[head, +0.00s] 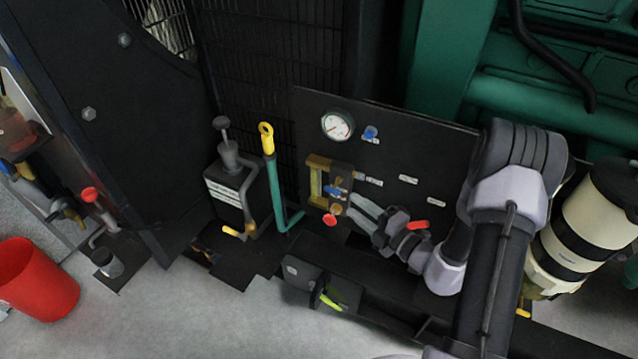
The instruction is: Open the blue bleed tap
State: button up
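A small blue lever (334,191) sits on the brass-framed fitting on the dark panel. A second blue knob (370,132) is higher on the panel, right of the gauge, above a small label. I cannot read which of the two is the bleed tap. My gripper (350,205) reaches in from the right, with its two pale fingers apart and nothing visible between them. Its fingertips are just right of and below the blue lever, close to a red knob (330,220). I cannot tell whether they touch the fitting.
A round gauge (337,125) is on the panel. A yellow-topped teal pipe (272,165) and a grey hand pump on a black box (228,190) stand left. A black box with a yellow-green lever (330,301) is below. A red bucket (38,280) is far left. The floor in front is clear.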

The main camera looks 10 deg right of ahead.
aim_at(331, 189)
jog(key=b+x, duration=0.2)
jog(key=x, duration=1)
jog(key=shift+w+a+b, duration=0.15)
jog(key=shift+b, duration=0.2)
jog(key=shift+c, duration=0.2)
grip_shut()
